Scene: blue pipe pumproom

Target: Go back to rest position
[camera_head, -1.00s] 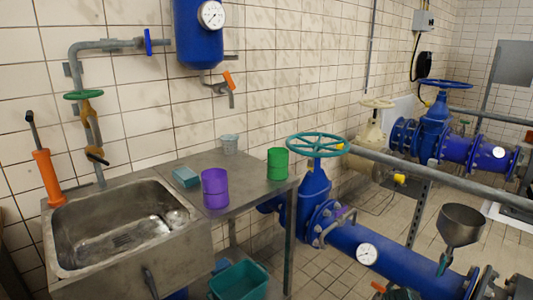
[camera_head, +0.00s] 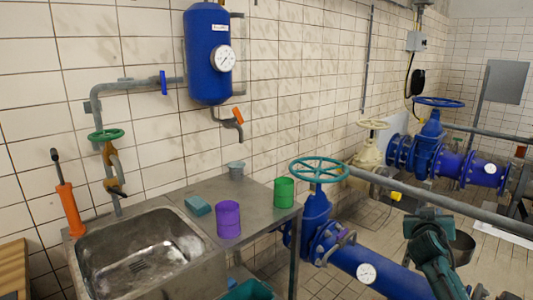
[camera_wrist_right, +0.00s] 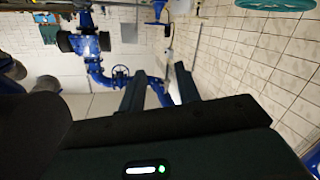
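My right gripper (camera_wrist_right: 160,88) shows in the right wrist view with its two dark fingers apart and nothing between them. Blue pipework lies well beyond the fingertips. I cannot make out the fingers there. My left gripper is not in view.
A steel sink (camera_head: 140,255) and counter hold a purple cup (camera_head: 228,219), a green cup (camera_head: 284,192) and a teal sponge (camera_head: 198,206). A blue valve with a teal handwheel (camera_head: 319,170) and a grey rail (camera_head: 440,205) stand near my right arm.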

